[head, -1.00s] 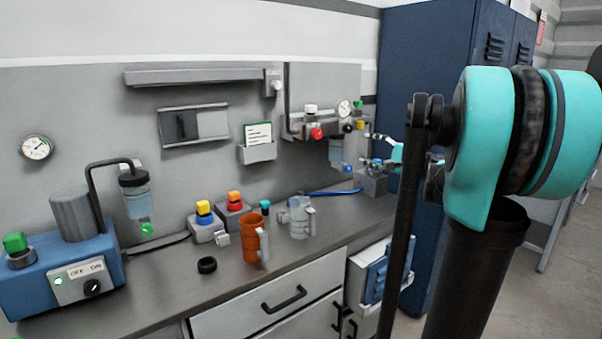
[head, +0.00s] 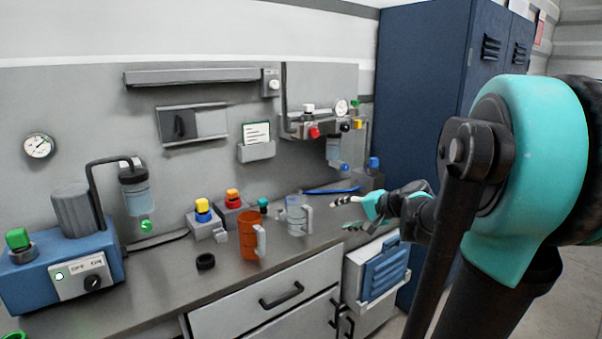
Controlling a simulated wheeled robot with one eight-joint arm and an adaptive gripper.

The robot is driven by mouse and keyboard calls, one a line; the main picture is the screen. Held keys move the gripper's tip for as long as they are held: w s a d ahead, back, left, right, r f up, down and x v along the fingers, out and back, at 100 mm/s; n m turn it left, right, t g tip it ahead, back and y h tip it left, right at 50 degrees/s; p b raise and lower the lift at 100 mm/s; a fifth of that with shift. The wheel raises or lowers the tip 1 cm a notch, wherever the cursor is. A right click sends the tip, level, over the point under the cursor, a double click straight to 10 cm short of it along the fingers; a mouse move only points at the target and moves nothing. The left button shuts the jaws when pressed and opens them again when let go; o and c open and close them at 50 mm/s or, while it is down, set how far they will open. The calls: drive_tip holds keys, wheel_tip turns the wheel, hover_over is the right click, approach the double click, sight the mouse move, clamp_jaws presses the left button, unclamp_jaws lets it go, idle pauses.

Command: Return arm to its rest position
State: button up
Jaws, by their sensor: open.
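My gripper (head: 350,213) shows at the right end of the grey workbench (head: 150,290), in front of a grey box with a blue knob. Its fingers are spread, pale at the tips and teal further back, and it holds nothing visible. My teal and black arm fills the right side of the head view and hides part of the blue locker and the floor. The gripper is apart from the clear jug (head: 297,216) and the orange mug (head: 248,236), which stand to its left on the bench.
A blue pump unit (head: 60,270) stands at the left end of the bench. A black ring (head: 205,262) lies near the mug. Button boxes (head: 205,222) stand at the back. A blue locker (head: 425,90) rises behind my arm. The bench front has drawers (head: 270,295).

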drive_tip(key=s+d+f+n+g+h, duration=0.2)
drive_tip(key=s+d+f+n+h, duration=0.1)
drive_tip(key=s+f, duration=0.6)
drive_tip(key=s+d+f+n+g+h, duration=0.2)
drive_tip(key=s+d+f+n+h, duration=0.1)
drive_tip(key=s+f, duration=0.7)
drive_tip(key=shift+s+f+n+h, duration=0.3)
drive_tip(key=shift+s+n+h, duration=0.3)
drive_tip(key=shift+s+h, duration=0.5)
